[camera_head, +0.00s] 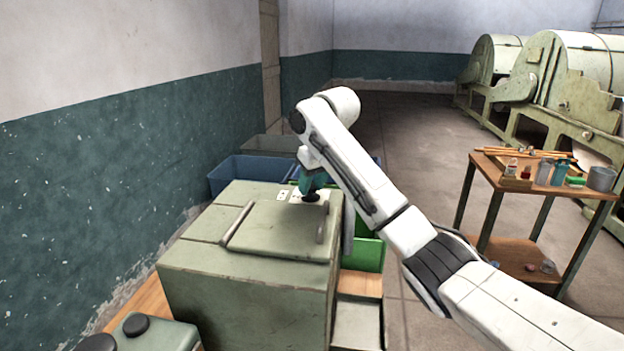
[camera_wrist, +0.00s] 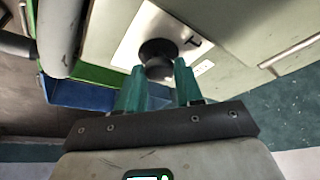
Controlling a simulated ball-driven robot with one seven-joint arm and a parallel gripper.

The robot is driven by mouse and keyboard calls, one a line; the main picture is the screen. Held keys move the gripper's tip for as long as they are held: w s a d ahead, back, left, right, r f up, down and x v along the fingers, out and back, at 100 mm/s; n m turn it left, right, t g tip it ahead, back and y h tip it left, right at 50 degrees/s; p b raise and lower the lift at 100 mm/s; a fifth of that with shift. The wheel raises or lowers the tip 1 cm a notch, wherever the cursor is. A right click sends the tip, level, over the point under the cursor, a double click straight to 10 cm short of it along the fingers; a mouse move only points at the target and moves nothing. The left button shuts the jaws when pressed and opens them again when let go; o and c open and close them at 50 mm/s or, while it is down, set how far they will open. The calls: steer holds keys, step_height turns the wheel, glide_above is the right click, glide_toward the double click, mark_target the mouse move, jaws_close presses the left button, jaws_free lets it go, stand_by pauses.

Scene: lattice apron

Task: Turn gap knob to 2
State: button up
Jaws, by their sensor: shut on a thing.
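The gap knob (camera_head: 311,198) is black and sits on top of the pale green machine (camera_head: 275,240), near its far edge. In the wrist view the knob (camera_wrist: 158,50) is round and stands on a white plate (camera_wrist: 130,45) with a dark mark beside it. My gripper (camera_head: 313,186) comes down on the knob from above. In the wrist view its two teal fingers (camera_wrist: 158,72) are shut on the knob, one on each side. The numbers on the plate and the knob's pointer cannot be read.
A long bar handle (camera_head: 236,225) and a shorter handle (camera_head: 321,222) stand up from the machine's top. Blue bins (camera_head: 248,172) and a green bin (camera_head: 372,255) are close by. A wooden cart (camera_head: 540,180) with small items stands at right.

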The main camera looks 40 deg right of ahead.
stand_by(0.4)
steer(key=o, duration=1)
steer(key=shift+o, duration=0.2)
steer(key=v, duration=1)
steer(key=shift+r, duration=0.35)
steer(key=shift+s+f, duration=0.1)
steer(key=shift+s, duration=0.15)
